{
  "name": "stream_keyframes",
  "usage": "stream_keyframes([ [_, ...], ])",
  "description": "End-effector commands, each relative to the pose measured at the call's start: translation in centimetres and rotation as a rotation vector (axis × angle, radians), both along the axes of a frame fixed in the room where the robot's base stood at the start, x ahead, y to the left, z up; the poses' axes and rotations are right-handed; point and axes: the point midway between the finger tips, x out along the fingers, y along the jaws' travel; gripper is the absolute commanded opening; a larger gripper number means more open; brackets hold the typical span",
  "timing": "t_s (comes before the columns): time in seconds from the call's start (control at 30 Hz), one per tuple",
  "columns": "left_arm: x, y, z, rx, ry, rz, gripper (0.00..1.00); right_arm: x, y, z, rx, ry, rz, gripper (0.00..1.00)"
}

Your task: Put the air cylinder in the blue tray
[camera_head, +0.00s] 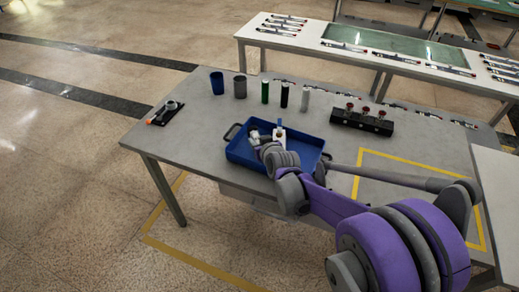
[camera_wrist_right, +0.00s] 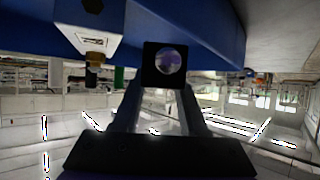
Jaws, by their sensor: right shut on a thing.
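The blue tray (camera_head: 236,152) with dark handles lies on the grey table. My right gripper (camera_head: 256,136) is over the tray's left part, low down. In the right wrist view, its fingers (camera_wrist_right: 160,105) are shut on a dark square-ended piece with a round silvery face, which looks like the end of the air cylinder (camera_wrist_right: 165,62). The rest of it is hidden. A white block (camera_head: 279,131) stands in the tray; in the wrist view a white block with a brass fitting (camera_wrist_right: 90,40) shows beside the held piece. I cannot tell whether the held piece touches the tray. My left gripper is not in view.
Behind the tray stand a blue cup (camera_head: 217,83), a grey cup (camera_head: 240,86) and green, black and white cylinders. A black block with red knobs (camera_head: 362,119) is at the right. A dark pad (camera_head: 165,113) with a round item lies left.

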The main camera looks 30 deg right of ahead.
Motion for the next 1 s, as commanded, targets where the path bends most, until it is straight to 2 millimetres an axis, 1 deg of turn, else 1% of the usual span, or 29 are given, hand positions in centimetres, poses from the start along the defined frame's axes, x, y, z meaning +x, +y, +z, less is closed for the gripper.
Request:
stream_keyframes([
  [0.07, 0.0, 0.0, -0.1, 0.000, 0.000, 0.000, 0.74, 0.0, 0.0, -0.7, 0.000, -0.001, 0.000, 0.00],
  [0.2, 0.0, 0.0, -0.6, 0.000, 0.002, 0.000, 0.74, 0.1, 0.0, -2.7, -0.001, -0.001, 0.000, 0.00],
  [0.3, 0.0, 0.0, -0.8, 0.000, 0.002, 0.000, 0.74, 0.0, 0.0, -3.7, -0.001, -0.001, 0.000, 0.00],
  [0.53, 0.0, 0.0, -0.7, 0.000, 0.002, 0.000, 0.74, 0.0, 0.0, -3.6, -0.001, -0.001, 0.000, 0.00],
  [0.63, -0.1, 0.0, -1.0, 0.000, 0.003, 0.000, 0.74, 0.0, 0.0, -4.0, -0.001, -0.001, 0.000, 0.00],
  [0.67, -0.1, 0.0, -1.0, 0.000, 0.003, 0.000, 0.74, 0.0, 0.0, -4.1, -0.001, 0.000, 0.000, 0.44],
  [0.7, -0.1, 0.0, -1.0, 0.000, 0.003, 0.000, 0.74, 0.0, 0.0, -4.0, -0.001, 0.000, 0.000, 0.51],
  [0.73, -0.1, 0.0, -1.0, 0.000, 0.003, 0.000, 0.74, 0.0, 0.0, -4.0, -0.001, 0.000, 0.000, 0.55],
  [1.0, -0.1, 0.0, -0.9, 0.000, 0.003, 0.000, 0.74, 0.0, 0.0, -3.9, -0.001, 0.000, 0.000, 0.55],
])
